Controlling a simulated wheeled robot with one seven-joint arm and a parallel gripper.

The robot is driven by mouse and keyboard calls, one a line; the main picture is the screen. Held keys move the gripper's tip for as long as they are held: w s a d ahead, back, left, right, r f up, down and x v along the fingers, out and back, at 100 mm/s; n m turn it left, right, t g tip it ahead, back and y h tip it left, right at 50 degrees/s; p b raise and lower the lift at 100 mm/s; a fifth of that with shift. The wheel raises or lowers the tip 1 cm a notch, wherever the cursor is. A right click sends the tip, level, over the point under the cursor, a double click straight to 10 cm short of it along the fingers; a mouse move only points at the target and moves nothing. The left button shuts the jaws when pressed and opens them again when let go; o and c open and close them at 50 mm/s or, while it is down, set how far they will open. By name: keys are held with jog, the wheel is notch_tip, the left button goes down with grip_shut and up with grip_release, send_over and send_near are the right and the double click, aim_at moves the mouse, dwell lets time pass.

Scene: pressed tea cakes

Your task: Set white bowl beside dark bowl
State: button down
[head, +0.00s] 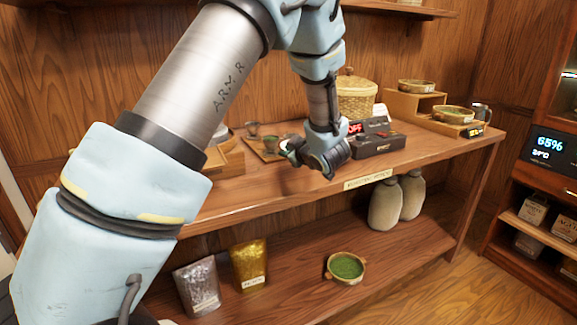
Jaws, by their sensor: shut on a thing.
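My gripper (291,150) is over the front part of the wooden table, beside the right end of a small wooden tray. It is shut on a small pale thing, which looks like the white bowl (288,138); the fingers and wrist hide much of it. A small dark bowl (270,143) sits on the tray (258,152), left of my gripper. Another small dark cup (252,128) stands at the tray's back left. The pieces are small here, and I cannot tell whether the pale one touches the tray.
A black box (377,146) and a red-lit display (356,127) stand just right of my gripper. A lidded wicker basket (356,98) is behind. A stepped wooden stand (402,105) holds tea cakes at the right. The table front (440,150) is clear.

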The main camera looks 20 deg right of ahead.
jog(key=shift+f, duration=2.1)
jog(key=shift+f, duration=0.1)
jog(key=c, duration=0.8)
grip_release()
